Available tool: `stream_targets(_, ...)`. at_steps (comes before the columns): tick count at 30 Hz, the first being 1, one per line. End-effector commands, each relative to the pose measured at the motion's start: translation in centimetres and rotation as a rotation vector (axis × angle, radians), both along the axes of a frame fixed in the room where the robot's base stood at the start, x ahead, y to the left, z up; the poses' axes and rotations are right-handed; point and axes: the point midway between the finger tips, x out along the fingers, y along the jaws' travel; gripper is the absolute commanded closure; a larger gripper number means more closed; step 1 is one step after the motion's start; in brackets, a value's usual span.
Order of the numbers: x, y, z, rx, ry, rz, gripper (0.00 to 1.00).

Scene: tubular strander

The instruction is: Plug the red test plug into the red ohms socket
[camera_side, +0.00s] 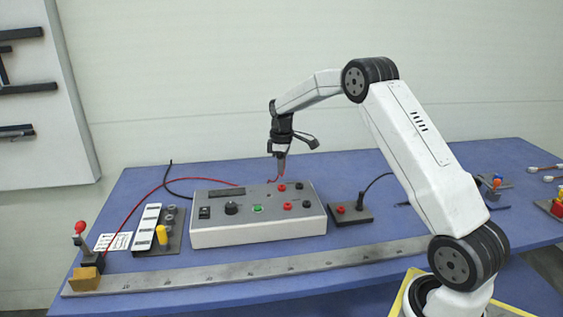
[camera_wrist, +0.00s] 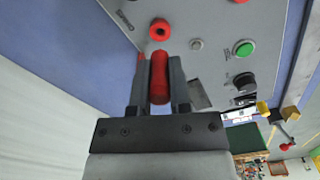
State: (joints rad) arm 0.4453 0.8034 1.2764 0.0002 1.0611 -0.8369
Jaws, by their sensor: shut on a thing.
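My gripper (camera_side: 281,155) is shut on the red test plug (camera_side: 280,170), above the back edge of the grey meter box (camera_side: 258,232). In the wrist view the red plug (camera_wrist: 159,82) sits between the two fingers of my gripper (camera_wrist: 160,62). A red socket (camera_wrist: 158,30) lies just ahead of the plug tip in that view, with small lettering beside it. The plug appears apart from the socket. In the side view the back red socket (camera_side: 281,188) is just below and close to the plug. The plug's lower end is small and hard to make out.
The box also carries a front red socket (camera_side: 287,206), black sockets (camera_side: 306,204), a knob (camera_side: 231,208) and a green button (camera_side: 257,210). A red lead (camera_side: 150,195) runs across the blue table. A small dark block (camera_side: 351,215) stands right of the box.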

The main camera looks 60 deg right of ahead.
Motion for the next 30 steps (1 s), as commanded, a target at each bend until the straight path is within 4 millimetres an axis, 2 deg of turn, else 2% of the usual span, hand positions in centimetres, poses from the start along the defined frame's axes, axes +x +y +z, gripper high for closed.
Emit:
stream_targets(12,0.0,0.0,-2.2,0.001,0.001,0.0,1.0)
stream_targets(30,0.0,0.0,-2.4,0.0,0.0,0.0,1.0)
